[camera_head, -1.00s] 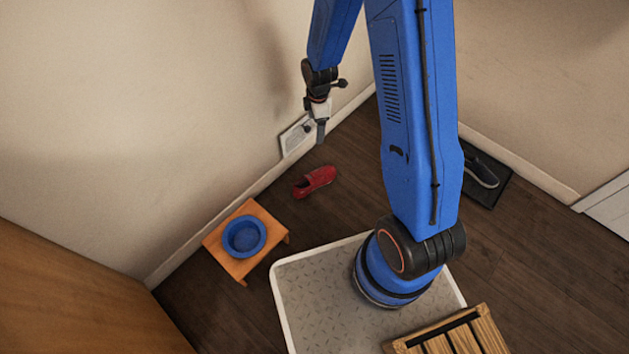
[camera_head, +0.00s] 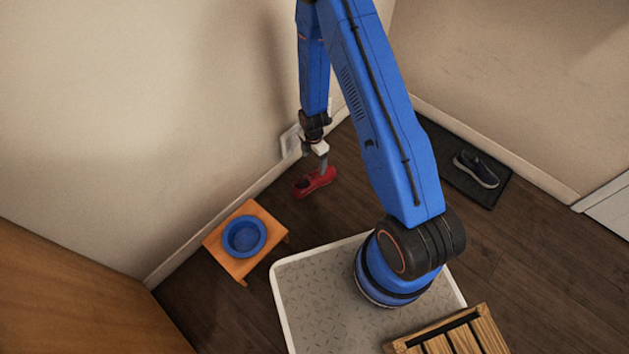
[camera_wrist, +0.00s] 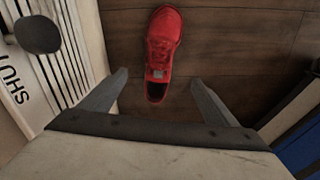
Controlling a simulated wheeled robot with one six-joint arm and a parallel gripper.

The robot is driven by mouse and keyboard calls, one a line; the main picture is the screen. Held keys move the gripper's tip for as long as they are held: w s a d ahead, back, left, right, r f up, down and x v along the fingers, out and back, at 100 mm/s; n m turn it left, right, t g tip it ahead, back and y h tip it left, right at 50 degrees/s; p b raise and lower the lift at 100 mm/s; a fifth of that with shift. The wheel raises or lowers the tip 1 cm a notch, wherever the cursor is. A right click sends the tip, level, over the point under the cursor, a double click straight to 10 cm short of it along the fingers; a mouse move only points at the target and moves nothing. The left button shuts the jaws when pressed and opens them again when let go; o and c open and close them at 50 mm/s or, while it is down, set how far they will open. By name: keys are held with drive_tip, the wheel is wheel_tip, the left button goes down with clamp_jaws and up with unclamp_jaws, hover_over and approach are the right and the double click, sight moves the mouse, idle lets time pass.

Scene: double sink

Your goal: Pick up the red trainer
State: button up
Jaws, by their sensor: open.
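The red trainer (camera_head: 314,182) lies on the dark wooden floor near the wall. In the wrist view the red trainer (camera_wrist: 162,50) points away from me, its heel opening close to the line between my fingertips. My gripper (camera_head: 323,170) hangs down just above it in the head view. In the wrist view my gripper (camera_wrist: 158,78) is open, one finger on each side of the heel end, and nothing is held. I cannot tell how high the fingertips are above the floor.
A small wooden stand (camera_head: 214,243) with a blue bowl (camera_head: 244,236) is to the lower left. A dark shoe (camera_head: 477,169) lies on a black mat (camera_head: 462,186) at right. A wall vent (camera_head: 291,141) is close behind my gripper. A wooden crate (camera_head: 452,336) is at the bottom.

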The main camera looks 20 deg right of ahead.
sight(314, 173)
wheel_tip(314, 173, down, 10)
drive_tip(key=shift+r, duration=0.25)
drive_tip(key=shift+w+d+f, duration=0.1)
drive_tip(key=shift+f, duration=1.25)
drive_tip(key=shift+w+d+f, duration=0.1)
drive_tip(key=shift+f, duration=1.25)
drive_tip(key=c, duration=1.3)
